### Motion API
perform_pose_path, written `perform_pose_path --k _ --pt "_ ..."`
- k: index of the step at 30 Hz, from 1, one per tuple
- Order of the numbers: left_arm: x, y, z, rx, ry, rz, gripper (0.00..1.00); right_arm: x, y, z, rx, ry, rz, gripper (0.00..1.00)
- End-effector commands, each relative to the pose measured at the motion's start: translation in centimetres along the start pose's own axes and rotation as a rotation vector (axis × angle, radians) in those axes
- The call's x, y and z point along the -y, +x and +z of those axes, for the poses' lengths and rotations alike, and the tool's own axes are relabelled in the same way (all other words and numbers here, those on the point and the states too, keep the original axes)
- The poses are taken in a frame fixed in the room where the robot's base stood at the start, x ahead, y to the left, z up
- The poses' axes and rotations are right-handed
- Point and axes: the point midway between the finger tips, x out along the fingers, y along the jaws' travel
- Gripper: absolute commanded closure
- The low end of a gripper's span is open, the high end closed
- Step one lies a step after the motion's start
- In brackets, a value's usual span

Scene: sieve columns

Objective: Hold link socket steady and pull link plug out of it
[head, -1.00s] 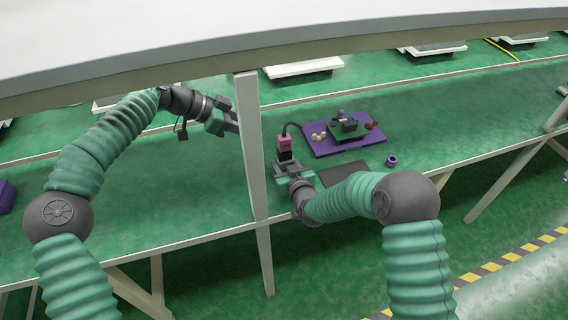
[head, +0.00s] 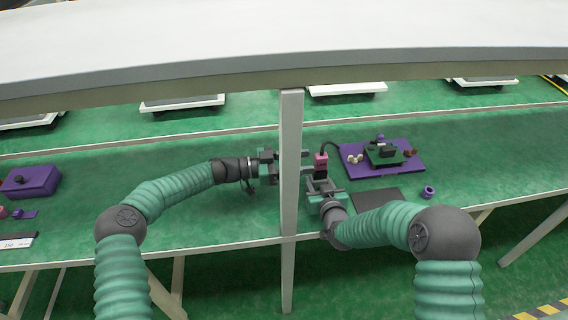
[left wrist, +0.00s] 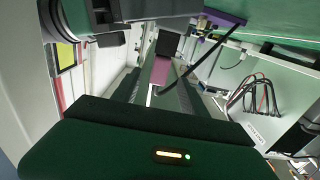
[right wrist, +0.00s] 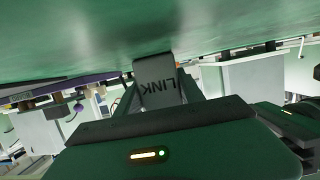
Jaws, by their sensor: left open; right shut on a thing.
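The pink link plug (head: 320,159) stands upright in the dark link socket (head: 321,173), with a black cable bending from its top. My right gripper (head: 319,184) is shut on the socket and holds it over the table; the right wrist view shows the grey socket (right wrist: 158,82) marked LINK between the fingers. My left gripper (head: 304,161) is open just left of the plug, partly hidden by the white post. In the left wrist view, the pink plug (left wrist: 161,71) and the black socket end (left wrist: 168,43) appear ahead between the fingers. I cannot tell whether they touch the plug.
A white post (head: 290,215) rises in front of the left gripper. A purple tray (head: 411,165) with a green board and small parts lies to the right. A dark flat pad (head: 377,197) and a purple ring (head: 429,191) are nearby. A purple box (head: 35,181) sits far left.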

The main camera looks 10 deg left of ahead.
Motion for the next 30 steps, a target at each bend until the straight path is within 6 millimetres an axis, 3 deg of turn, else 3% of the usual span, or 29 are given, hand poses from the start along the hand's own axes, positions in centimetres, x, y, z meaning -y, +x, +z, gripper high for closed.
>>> perform_pose_path --k 3,8,18,30 --pt "-0.1 2.7 0.0 0.000 0.001 0.003 0.49 0.0 0.0 0.0 0.000 -0.001 0.001 0.98" --pt "0.0 4.9 0.0 0.000 0.000 0.001 0.49 0.1 0.0 0.0 0.000 -0.001 0.001 0.98" --pt "0.1 5.6 0.0 0.000 0.000 -0.001 0.49 0.1 0.0 0.0 0.000 -0.001 0.000 0.98" --pt "0.1 5.5 0.0 0.000 0.001 -0.002 1.00 0.1 0.0 0.0 0.000 -0.001 0.000 0.98"
